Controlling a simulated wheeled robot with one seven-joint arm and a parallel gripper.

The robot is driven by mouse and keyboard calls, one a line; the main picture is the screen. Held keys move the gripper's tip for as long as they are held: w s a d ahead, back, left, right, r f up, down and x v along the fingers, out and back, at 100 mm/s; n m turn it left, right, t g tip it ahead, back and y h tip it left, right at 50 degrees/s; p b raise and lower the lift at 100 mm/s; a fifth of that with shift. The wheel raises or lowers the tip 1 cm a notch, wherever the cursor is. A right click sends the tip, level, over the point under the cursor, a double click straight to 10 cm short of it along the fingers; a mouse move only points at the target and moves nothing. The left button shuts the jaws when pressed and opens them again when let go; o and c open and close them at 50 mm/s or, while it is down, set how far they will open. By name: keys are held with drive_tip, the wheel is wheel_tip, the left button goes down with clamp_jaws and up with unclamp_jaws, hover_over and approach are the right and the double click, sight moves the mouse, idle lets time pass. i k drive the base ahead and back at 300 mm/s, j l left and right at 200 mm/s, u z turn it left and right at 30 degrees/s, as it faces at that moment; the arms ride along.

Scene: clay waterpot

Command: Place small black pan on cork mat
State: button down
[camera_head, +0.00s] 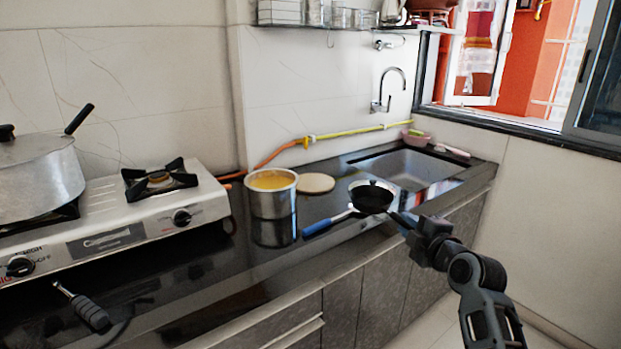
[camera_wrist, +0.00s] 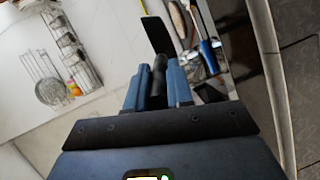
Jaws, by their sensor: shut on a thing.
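The small black pan (camera_head: 371,199) is held in the air by its handle, in front of the counter near the sink. In the wrist view its dark body (camera_wrist: 157,34) extends beyond my fingertips, with the handle (camera_wrist: 160,68) between them. My gripper (camera_head: 407,222) is shut on that handle; its blue fingers (camera_wrist: 159,84) show in the wrist view. The cork mat (camera_head: 316,183), a pale round disc, lies flat and bare on the black counter, left of the pan in the head view.
A steel pot of yellow liquid (camera_head: 271,193) stands just left of the mat. A blue-handled utensil (camera_head: 328,222) lies at the counter's front; its far end is partly hidden by the pan. The sink (camera_head: 415,170) is behind right. A gas stove (camera_head: 150,205) stands left.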

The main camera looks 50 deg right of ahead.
sight(320, 189)
drive_tip(key=i+l, duration=0.9)
drive_tip(key=l, duration=0.2)
